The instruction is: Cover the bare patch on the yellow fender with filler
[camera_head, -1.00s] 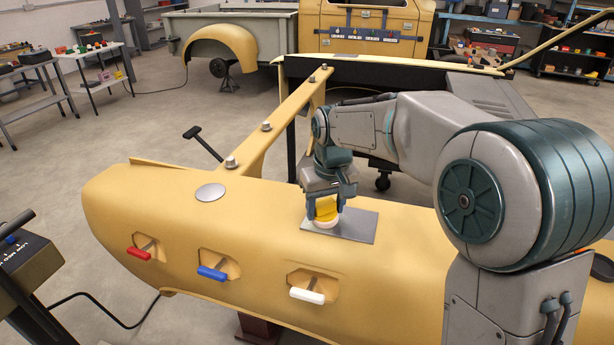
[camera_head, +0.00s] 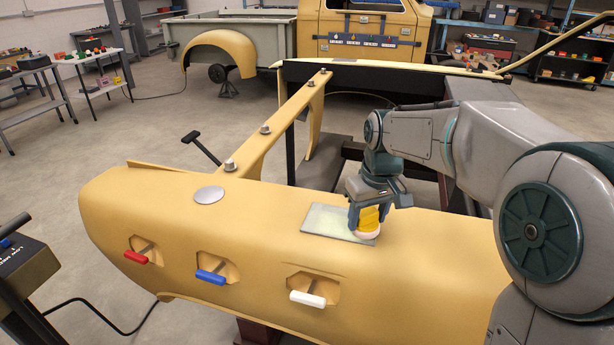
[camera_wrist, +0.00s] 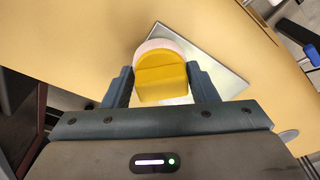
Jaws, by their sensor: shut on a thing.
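The yellow fender (camera_head: 180,230) lies across the front of the head view. A rectangular patch (camera_head: 325,218) on its top looks pale greenish inside a grey border. My gripper (camera_head: 368,217) is shut on a yellow applicator block (camera_head: 371,217) with a pale round pad under it. The pad is at the right end of the patch and seems to touch it. In the wrist view the block (camera_wrist: 162,80) sits between both fingers, and the grey patch (camera_wrist: 222,68) shows behind it. The block and fingers hide part of the patch.
A round metal disc (camera_head: 209,195) lies on the fender left of the patch. Red (camera_head: 137,257), blue (camera_head: 211,276) and white (camera_head: 307,299) handles stick out of its front side. A yellow beam (camera_head: 275,125) with knobs rises behind it.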

